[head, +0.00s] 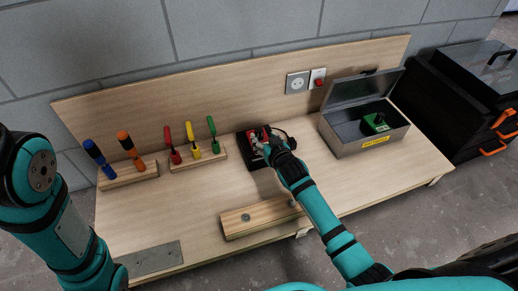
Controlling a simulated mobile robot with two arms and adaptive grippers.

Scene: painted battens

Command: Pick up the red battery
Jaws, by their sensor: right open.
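My right gripper (263,137) reaches over a dark charger-like base (243,142) at the back middle of the workbench. Its jaws are open, around or just above a red part (257,149) that looks like the red battery. The gripper hides much of that part, so I cannot tell whether the fingers touch it. My left arm shows at the left edge, but its gripper is out of view.
An open metal toolbox (352,143) with a green battery (376,122) inside stands to the right. Wooden racks (130,174) of coloured-handled tools stand left. A wooden batten (262,217) lies in front. The bench (195,205) is clear between.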

